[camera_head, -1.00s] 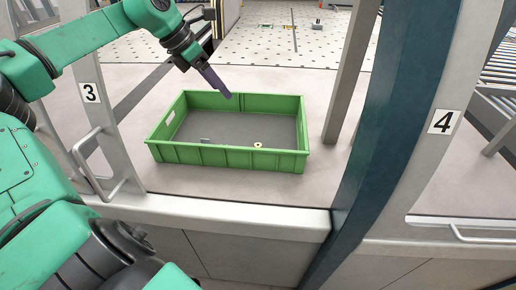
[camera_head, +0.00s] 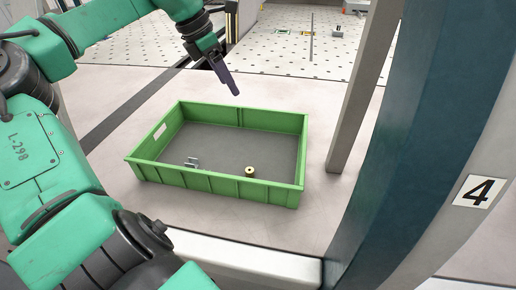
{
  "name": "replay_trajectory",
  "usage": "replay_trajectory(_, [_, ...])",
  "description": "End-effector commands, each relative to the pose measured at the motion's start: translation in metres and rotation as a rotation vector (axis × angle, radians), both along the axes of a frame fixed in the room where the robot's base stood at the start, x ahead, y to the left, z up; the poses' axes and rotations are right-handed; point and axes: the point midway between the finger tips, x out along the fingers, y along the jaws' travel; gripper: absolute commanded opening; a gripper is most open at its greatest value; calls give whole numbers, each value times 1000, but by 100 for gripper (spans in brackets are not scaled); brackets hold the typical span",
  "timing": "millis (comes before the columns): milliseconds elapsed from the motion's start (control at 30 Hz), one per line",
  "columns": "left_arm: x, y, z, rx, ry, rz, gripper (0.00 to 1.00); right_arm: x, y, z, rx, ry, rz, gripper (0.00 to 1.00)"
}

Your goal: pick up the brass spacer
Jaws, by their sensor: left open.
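The brass spacer (camera_head: 250,171) is a small gold-coloured ring-like piece with a dark hole, upright on the grey floor of the green crate (camera_head: 222,186), near the front wall and right of the middle. My left gripper (camera_head: 234,92) hangs above and behind the crate's back wall, pointing down to the right. It is open and empty, apart from the spacer and up and back from it. My right gripper is not in view.
A small grey metal bracket (camera_head: 191,163) lies in the crate, left of the spacer. A grey post (camera_head: 362,95) and a dark blue column (camera_head: 420,150) stand to the right. A perforated white table (camera_head: 300,45) lies behind. The counter around the crate is clear.

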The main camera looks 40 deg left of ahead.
Motion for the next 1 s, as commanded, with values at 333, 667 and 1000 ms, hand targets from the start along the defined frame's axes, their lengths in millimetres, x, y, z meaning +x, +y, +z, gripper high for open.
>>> replay_trajectory(333, [0, 0, -66, 0, 0, 0, 76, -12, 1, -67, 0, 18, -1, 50])
replay_trajectory(667, [-1, 0, -178, 0, 0, 0, 76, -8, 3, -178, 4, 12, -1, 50])
replay_trajectory(1000, [6, -3, -230, -2, 4, -2, 76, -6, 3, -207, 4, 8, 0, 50])
